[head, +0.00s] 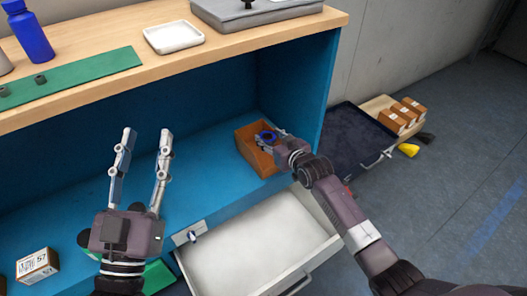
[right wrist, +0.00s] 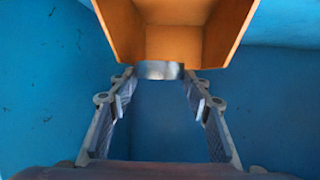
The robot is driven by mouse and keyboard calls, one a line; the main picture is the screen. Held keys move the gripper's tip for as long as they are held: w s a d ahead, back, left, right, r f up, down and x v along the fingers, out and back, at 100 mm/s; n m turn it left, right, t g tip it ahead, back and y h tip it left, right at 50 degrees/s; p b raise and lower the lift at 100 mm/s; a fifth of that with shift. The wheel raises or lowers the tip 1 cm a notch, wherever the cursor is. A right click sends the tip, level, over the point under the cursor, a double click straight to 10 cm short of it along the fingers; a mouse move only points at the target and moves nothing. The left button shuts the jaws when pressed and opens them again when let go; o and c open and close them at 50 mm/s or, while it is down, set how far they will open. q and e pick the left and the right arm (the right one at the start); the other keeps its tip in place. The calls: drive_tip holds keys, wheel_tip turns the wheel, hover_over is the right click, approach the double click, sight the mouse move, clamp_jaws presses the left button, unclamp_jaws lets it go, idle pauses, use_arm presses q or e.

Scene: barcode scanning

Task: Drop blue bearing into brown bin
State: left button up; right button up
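The brown bin (head: 257,160) is an open box on the blue shelf, near its right end. It also fills the top of the right wrist view (right wrist: 128,22). The blue bearing (head: 266,137) is a small ring at the tips of my right gripper (head: 272,140), over the bin in the head view. In the right wrist view the bearing (right wrist: 160,70) shows as a silvery band between the fingertips of that gripper (right wrist: 160,76), which look closed on it. My left gripper (head: 148,134) is open and empty, left of the bin.
An open white drawer (head: 255,250) juts out below the shelf. A small labelled box (head: 38,265) is at lower left. The wooden top (head: 120,27) carries a blue bottle (head: 30,35), green mat (head: 85,75) and white tray (head: 173,37). Boxes (head: 393,120) and a dark tray (head: 355,140) are at right.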

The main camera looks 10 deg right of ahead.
drive_tip(key=o, duration=0.4)
drive_tip(key=shift+o, duration=0.2)
drive_tip(key=shift+f, duration=0.1)
drive_tip(key=shift+s, duration=0.15)
drive_tip(key=v, duration=1.2)
